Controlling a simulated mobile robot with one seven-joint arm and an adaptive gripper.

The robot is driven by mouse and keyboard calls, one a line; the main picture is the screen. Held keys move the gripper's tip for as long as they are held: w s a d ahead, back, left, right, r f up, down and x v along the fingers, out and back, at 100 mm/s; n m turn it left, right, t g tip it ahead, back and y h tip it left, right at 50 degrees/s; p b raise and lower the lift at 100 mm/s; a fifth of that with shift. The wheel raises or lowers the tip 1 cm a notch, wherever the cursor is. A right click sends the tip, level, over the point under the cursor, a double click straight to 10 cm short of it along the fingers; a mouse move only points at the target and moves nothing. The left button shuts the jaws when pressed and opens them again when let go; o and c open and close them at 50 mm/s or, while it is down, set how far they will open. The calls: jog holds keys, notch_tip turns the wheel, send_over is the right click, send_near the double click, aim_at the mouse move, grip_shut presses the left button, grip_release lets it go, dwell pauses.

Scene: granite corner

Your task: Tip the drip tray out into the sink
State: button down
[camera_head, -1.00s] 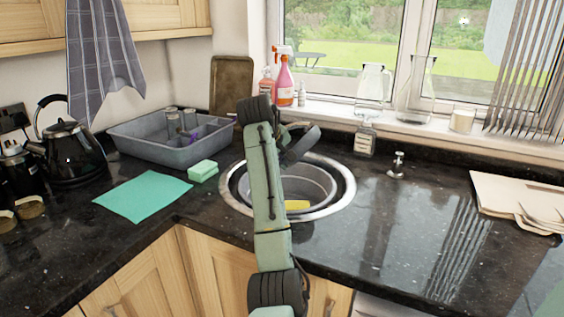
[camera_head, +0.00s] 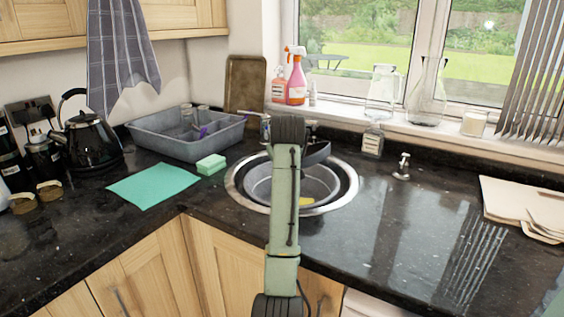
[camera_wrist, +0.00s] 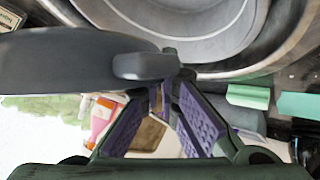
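In the wrist view, the purple-padded fingers of my gripper (camera_wrist: 169,84) close together on the end tab of a dark grey, smooth-sided piece, which looks like the drip tray (camera_wrist: 75,62). Its inside and any contents are hidden. In the head view, part of the drip tray (camera_head: 318,155) shows as a dark curved shape right of my arm, above the back of the sink. My gripper is hidden behind my arm there. The round sink (camera_head: 346,184) has a steel rim and a grey bowl, with something yellow (camera_head: 305,201) inside. The sink also shows at the top of the wrist view (camera_wrist: 195,45).
A grey tub (camera_head: 180,148) with small items stands left of the sink. A green sponge (camera_head: 211,165) and teal cloth (camera_head: 152,185) lie nearby. The counter at right is mostly clear, with boards (camera_head: 520,205).

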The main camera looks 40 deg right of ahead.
jog(key=f+t+b, duration=0.1)
jog(key=t+b, duration=0.1)
jog(key=b, duration=0.1)
jog(key=shift+f+m+b, duration=0.35)
jog(key=shift+m, duration=0.05)
jog(key=shift+s+f+m+t+y+b, duration=0.15)
jog(key=shift+m+t+y+b, duration=0.25)
jog(key=shift+t+b, duration=0.5)
jog(key=shift+r+m+t+p, duration=0.35)
jog(key=shift+r+p, duration=0.2)
jog(key=shift+r, duration=0.55)
jog(key=shift+f, duration=0.1)
